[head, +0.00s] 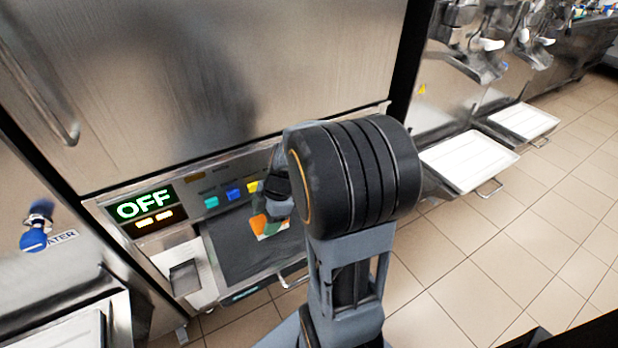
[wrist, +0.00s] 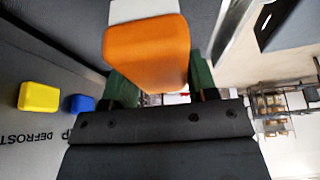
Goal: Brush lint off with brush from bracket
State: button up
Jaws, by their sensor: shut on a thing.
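My gripper (head: 268,215) is shut on an orange brush (wrist: 147,48), with its green fingers on either side of it in the wrist view. A pale part of the brush (wrist: 142,10) shows beyond the orange. In the head view the brush (head: 259,224) is in front of a dark grey panel (head: 235,250) low on the freezer front, below the buttons. I cannot tell whether it touches the panel. No lint can be made out. A pale holder with a dark pocket (head: 185,277) is left of the panel; I cannot tell if it is the bracket.
An OFF display (head: 146,204) and a row of coloured buttons (head: 233,193) are above the panel. A metal handle (head: 292,281) is at its lower edge. White trays (head: 468,161) jut out from machines at the right. The tiled floor (head: 470,270) at the right is clear.

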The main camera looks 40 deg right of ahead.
jog(key=shift+r+p, duration=0.85)
jog(key=shift+r, duration=0.85)
